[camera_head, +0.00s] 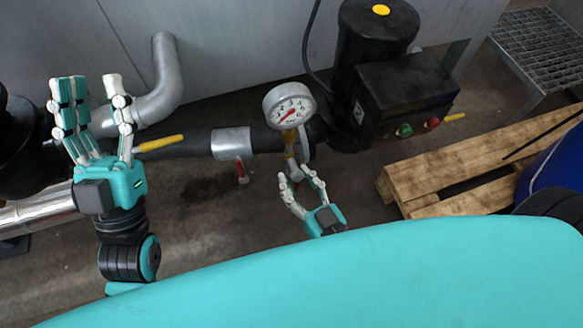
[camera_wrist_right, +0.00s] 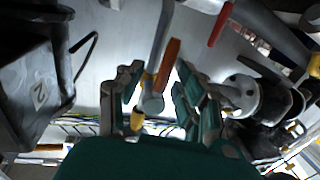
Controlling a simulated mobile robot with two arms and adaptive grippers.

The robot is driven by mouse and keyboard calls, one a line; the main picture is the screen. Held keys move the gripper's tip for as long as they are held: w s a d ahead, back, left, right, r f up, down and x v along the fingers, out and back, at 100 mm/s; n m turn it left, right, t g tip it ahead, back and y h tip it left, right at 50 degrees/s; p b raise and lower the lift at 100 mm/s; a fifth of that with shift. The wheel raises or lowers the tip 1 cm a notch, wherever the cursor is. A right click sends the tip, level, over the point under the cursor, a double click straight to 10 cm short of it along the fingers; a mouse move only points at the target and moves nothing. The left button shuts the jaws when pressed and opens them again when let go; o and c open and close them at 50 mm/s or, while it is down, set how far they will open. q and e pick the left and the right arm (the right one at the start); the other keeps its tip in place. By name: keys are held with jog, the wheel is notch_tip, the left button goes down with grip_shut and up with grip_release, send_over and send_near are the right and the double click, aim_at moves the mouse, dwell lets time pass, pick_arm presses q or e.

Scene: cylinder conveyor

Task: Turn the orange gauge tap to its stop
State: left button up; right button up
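The round white gauge (camera_head: 289,105) stands on a thin pipe at the middle of the head view. The orange gauge tap shows partly as an orange-brown piece (camera_head: 289,136) just below the dial. In the right wrist view the tap's orange handle (camera_wrist_right: 169,61) lies ahead, between the spread fingers. My right gripper (camera_head: 299,176) is open below the gauge; in its wrist view (camera_wrist_right: 150,85) the fingers stand either side of the gauge pipe. I cannot tell whether they touch it. My left gripper (camera_head: 97,95) is open and empty, pointing up at the left.
A black pump motor (camera_head: 375,50) with a box with green and red buttons stands right of the gauge. A red lever (camera_head: 241,171) and a yellow lever (camera_head: 160,143) stick out at the pipe. A wooden pallet (camera_head: 470,160) and a blue drum (camera_head: 555,175) are at the right.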

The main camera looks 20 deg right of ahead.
grip_shut()
dwell(0.3)
dwell(0.5)
